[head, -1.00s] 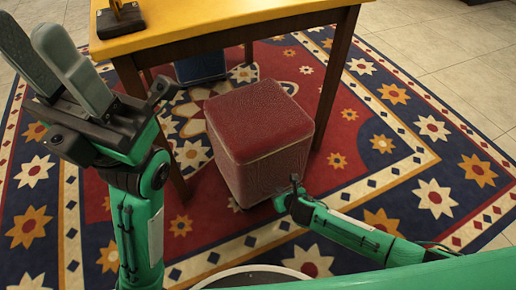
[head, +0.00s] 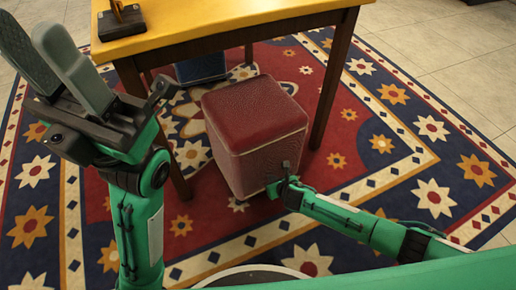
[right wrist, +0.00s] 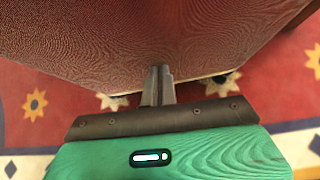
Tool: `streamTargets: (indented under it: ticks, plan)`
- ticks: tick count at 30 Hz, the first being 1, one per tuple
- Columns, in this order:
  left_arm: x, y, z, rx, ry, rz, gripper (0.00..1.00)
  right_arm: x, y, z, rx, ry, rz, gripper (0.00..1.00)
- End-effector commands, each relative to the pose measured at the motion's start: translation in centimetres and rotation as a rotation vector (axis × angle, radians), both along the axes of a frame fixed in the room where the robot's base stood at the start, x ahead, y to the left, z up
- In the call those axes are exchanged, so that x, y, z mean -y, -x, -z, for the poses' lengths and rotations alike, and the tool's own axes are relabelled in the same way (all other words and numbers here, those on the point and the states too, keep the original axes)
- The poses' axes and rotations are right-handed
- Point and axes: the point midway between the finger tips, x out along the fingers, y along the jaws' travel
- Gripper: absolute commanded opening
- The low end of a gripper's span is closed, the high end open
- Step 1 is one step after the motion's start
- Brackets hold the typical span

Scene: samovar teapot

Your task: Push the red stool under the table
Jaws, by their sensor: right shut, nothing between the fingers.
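The red stool (head: 255,110), a padded box shape, stands upright on the rug at the near side of the yellow-topped table (head: 215,32), its far part between the table legs. My right gripper (head: 284,170) is shut and empty, low at the stool's near face, and its tips seem to touch it. In the right wrist view the shut fingers (right wrist: 160,72) point at the stool's side (right wrist: 150,40). My left gripper (head: 32,35) is raised at the upper left, near the camera; its finger gap is unclear.
A blue stool (head: 200,68) is partly hidden under the table. Table legs (head: 333,80) stand left and right of the red stool. A dark object with a gold-coloured part (head: 122,20) is on the tabletop. The patterned rug (head: 400,130) is clear to the right.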

Motion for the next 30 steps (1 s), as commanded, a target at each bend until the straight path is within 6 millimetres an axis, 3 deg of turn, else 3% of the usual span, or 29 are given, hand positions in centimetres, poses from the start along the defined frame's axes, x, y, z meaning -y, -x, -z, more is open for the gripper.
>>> streamTargets:
  ticks: [16,30]
  plan:
    - [0.0,0.0,0.0,0.0,0.002,0.0,0.36,-0.4,-0.9,-0.1,0.004,-0.002,-0.001,0.0]
    - [0.0,0.0,0.0,0.0,0.002,0.0,0.36,-1.3,-3.5,-0.1,0.003,-0.001,0.0,0.0]
